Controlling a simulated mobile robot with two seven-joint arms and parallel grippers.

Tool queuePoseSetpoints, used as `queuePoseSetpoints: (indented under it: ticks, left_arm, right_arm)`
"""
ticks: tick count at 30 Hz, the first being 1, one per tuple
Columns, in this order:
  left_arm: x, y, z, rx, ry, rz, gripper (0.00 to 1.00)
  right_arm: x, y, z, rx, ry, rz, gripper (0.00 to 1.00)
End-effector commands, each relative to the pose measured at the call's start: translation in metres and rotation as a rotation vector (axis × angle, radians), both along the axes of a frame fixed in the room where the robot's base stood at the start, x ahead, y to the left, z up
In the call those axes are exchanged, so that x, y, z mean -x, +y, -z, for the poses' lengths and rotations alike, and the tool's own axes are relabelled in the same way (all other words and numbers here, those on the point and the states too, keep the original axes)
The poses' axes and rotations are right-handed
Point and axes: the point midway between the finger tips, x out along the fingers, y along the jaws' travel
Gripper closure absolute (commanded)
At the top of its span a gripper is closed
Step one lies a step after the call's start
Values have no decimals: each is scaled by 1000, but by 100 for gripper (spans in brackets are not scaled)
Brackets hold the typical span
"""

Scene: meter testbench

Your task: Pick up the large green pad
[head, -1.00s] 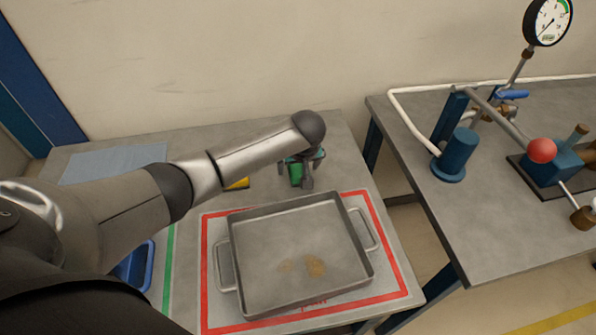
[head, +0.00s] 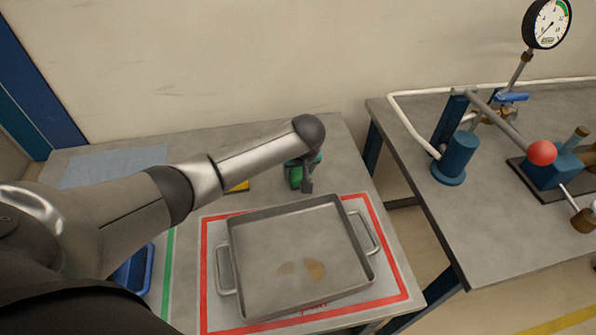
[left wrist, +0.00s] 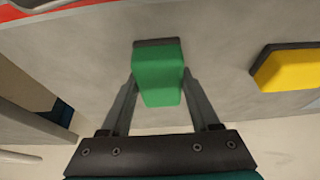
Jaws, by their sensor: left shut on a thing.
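The large green pad (left wrist: 158,72) is a green block with a dark face on one side. In the left wrist view it sits between the two fingers of my left gripper (left wrist: 157,85), which is shut on it. In the head view the green pad (head: 295,175) shows only in part, behind the gripper (head: 305,182) and under the end of my left arm, just beyond the tray's far edge. I cannot tell whether the pad is clear of the table. My right gripper is not in view.
A yellow pad (left wrist: 287,68) lies beside the green one. A grey metal tray (head: 262,222) with brown stains stands inside a red outline (head: 206,270) in front. A blue bin (head: 134,270) is at the left. A second table (head: 490,235) at the right carries pipework and a gauge (head: 547,23).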

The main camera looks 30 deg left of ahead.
Motion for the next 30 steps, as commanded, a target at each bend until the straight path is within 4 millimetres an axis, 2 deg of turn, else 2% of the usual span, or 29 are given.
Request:
queuePoseSetpoints:
  ticks: [1,6,12,17,23,30]
  left_arm:
    - [0,0,0,0,0,0,84]
    - [0,0,0,0,0,0,100]
    - [0,0,-2,0,0,0,100]
    - [-1,0,-15,1,-2,0,100]
    - [-1,0,-57,2,-6,0,100]
    - [-1,0,-128,1,-6,1,100]
  right_arm:
    - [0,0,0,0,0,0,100]
    - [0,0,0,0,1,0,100]
    - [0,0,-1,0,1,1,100]
    - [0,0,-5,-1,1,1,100]
    - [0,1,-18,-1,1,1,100]
    - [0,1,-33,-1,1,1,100]
